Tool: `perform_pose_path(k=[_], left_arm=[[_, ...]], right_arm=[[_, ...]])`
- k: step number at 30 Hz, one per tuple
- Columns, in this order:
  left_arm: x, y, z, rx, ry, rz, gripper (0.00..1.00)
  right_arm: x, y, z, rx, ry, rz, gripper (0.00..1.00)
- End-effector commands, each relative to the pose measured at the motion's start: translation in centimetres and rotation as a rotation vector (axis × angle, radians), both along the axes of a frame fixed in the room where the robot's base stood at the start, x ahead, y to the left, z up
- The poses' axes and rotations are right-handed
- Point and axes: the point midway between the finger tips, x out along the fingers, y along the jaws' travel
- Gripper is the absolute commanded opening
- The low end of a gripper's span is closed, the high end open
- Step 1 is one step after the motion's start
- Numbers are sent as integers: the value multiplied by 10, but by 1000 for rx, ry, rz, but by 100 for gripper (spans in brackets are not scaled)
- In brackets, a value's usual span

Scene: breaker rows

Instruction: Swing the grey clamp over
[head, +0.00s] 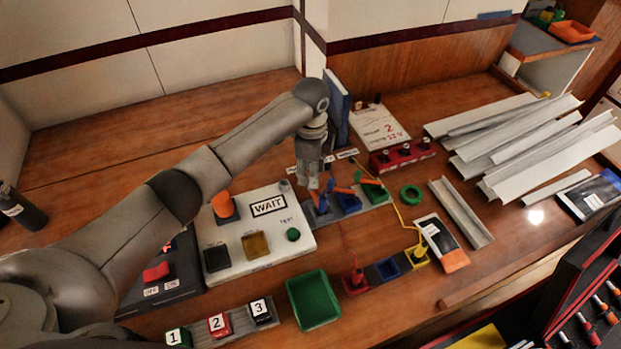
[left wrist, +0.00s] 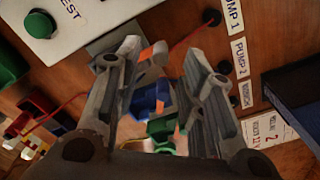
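My left gripper (head: 313,184) points down just above the grey clamp. In the left wrist view its fingers (left wrist: 163,54) are apart, with the blue clamp (left wrist: 150,101), the green clamp (left wrist: 165,132) and orange lever parts showing between them. Whether a finger touches the grey clamp's lever I cannot tell. My right gripper is not in view.
The white WAIT panel (head: 268,249) with buttons lies left of the rail. A red terminal block (head: 402,157) and an upright blue binder (head: 337,108) stand behind. Red and yellow wires run forward to coloured sockets (head: 388,268). An empty green tray (head: 313,300) is in front.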

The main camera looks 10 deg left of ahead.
Motion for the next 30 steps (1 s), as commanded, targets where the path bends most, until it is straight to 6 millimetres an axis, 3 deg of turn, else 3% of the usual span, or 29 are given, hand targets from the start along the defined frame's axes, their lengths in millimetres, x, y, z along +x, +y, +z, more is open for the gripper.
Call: perform_pose_path(k=[7, 19, 27, 30], left_arm=[[0, 0, -36, 0, 1, 0, 37], [0, 0, -44, 1, -1, -1, 37], [0, 0, -44, 1, -1, -1, 3], [0, 0, -44, 1, -1, -1, 0]], right_arm=[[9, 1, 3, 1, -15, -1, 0], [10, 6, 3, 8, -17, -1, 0], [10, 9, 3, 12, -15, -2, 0], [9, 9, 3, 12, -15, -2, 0]])
